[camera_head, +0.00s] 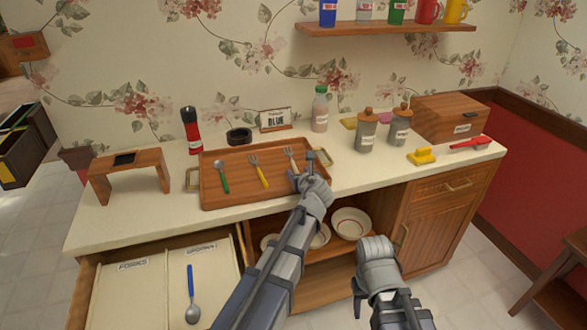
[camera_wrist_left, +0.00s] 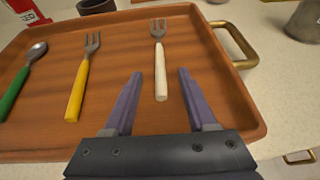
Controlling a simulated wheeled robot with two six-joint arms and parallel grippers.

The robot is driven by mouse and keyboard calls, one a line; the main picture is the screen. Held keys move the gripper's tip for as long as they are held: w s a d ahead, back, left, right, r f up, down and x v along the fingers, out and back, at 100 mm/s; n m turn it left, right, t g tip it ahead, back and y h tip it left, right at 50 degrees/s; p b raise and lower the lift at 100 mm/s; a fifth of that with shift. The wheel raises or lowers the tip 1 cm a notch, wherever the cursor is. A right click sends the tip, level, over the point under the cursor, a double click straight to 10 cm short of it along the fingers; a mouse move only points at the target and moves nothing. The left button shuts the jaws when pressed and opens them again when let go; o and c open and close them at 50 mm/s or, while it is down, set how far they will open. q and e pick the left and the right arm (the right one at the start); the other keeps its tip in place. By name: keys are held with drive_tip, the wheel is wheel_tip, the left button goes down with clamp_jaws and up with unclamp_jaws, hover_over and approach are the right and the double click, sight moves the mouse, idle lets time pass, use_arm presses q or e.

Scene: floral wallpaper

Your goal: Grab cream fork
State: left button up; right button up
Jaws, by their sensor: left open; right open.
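The cream fork (camera_head: 290,156) lies on the wooden tray, its metal tines pointing to the back. In the left wrist view, the cream fork (camera_wrist_left: 160,70) shows whole, with its handle end near the gap between my fingertips. My left gripper (camera_head: 313,163) is over the tray's right part; in its wrist view the left gripper (camera_wrist_left: 158,75) is open and empty, the fingers either side of the handle's line. My right gripper (camera_head: 358,295) is open, low in front of the counter, away from the tray.
The wooden tray (camera_head: 215,198) also holds a yellow fork (camera_head: 262,177) and a green spoon (camera_head: 224,182). An open drawer (camera_head: 130,300) below holds a blue spoon (camera_head: 191,300).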

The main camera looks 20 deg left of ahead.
use_arm(q)
drive_tip(key=shift+w+a+f, duration=0.2)
drive_tip(key=shift+w, duration=0.15)
drive_tip(key=shift+r, duration=0.1)
drive_tip(key=shift+c, duration=0.6)
clamp_jaws()
